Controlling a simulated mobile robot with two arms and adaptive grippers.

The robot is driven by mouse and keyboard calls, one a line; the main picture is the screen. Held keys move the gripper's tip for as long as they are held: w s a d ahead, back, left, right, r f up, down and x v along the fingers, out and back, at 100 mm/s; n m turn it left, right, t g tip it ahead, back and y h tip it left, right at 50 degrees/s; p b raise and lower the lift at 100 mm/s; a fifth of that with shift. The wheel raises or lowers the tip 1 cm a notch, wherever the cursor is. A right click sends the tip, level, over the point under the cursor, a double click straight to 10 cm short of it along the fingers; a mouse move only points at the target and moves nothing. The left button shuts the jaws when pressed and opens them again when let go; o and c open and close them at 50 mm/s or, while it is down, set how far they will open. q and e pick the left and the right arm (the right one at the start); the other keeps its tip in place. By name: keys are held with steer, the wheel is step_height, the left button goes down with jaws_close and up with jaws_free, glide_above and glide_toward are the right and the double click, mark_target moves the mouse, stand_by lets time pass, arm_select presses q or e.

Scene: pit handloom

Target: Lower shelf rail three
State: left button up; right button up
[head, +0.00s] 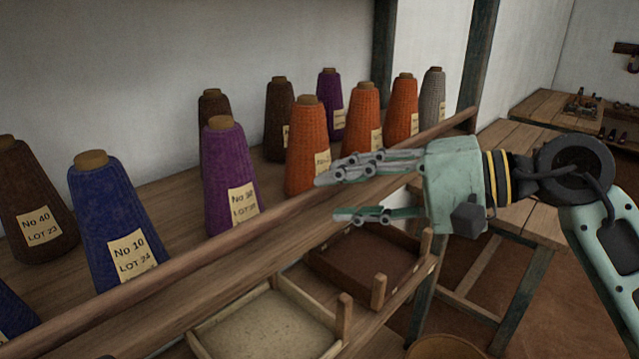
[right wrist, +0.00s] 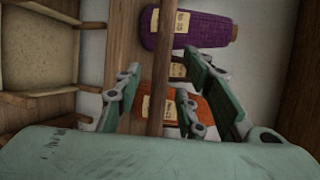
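The shelf rail (head: 240,241) is a long brown wooden bar along the front of a shelf of yarn cones. In the right wrist view the rail (right wrist: 161,60) runs upright down the picture, between the spread fingers. My right gripper (head: 345,190) is open at the rail, with fingers above and below it in the head view. It also shows open in the right wrist view (right wrist: 160,105). I cannot tell whether any finger touches the rail. The gripper's upper fingers and palm hide a stretch of the rail. My left gripper is not in view.
Close behind the rail stand a purple cone (head: 227,165), an orange cone (head: 307,150), a blue cone (head: 108,220) and several others. Below are a pale tray (head: 205,335), a dark tray (head: 330,272) and upright pegs (head: 343,316). A wooden table (head: 530,220) stands at right.

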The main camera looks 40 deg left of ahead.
mark_target(325, 192)
steer(key=x, duration=0.2)
steer(key=p+x, duration=0.1)
steer(key=x, duration=0.1)
steer(key=shift+r, duration=0.25)
steer(key=shift+a+f, duration=0.25)
steer(key=shift+a, duration=0.05)
steer(key=shift+c, duration=0.2)
jaws_close()
